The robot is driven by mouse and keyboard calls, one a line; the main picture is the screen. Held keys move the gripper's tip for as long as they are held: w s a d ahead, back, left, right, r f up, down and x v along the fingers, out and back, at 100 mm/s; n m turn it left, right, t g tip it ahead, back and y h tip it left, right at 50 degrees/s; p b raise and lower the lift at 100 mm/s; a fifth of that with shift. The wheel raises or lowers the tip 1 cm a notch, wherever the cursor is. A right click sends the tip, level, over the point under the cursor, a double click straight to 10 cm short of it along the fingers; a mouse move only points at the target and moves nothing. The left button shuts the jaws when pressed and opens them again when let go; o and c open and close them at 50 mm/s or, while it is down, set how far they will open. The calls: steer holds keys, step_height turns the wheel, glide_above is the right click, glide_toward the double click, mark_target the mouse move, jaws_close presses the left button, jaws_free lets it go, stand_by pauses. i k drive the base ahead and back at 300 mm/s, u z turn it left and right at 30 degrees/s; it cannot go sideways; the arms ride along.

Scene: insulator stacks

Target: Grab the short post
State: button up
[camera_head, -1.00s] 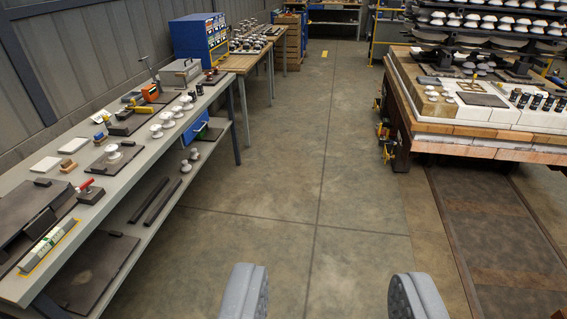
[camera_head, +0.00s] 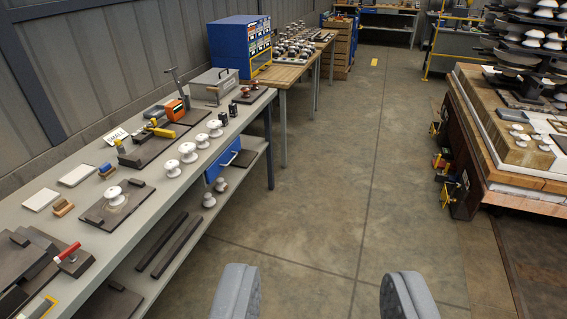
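Several white post-like insulators stand upright in a row on the long grey bench (camera_head: 62,201) at left. The nearer ones are a larger white insulator (camera_head: 172,168) and another white insulator (camera_head: 188,152); smaller ones (camera_head: 215,128) stand farther along. One more white insulator (camera_head: 115,196) stands on a dark plate nearer me. I cannot tell which is the short post. My gripper (camera_head: 322,274) shows as two grey fingers at the bottom of the view, wide apart with only floor between them. It is open, empty, and well to the right of the bench.
The bench also carries a grey case (camera_head: 214,86), an orange device (camera_head: 177,110) and a red-handled tool (camera_head: 68,253). Its lower shelf holds dark bars (camera_head: 162,245). A blue cabinet (camera_head: 238,46) stands behind. A loaded wooden platform (camera_head: 520,185) is at right. The floor between is clear.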

mark_target(233, 111)
steer(key=u, duration=0.3)
steer(key=i, duration=3.9)
steer(key=z, duration=0.15)
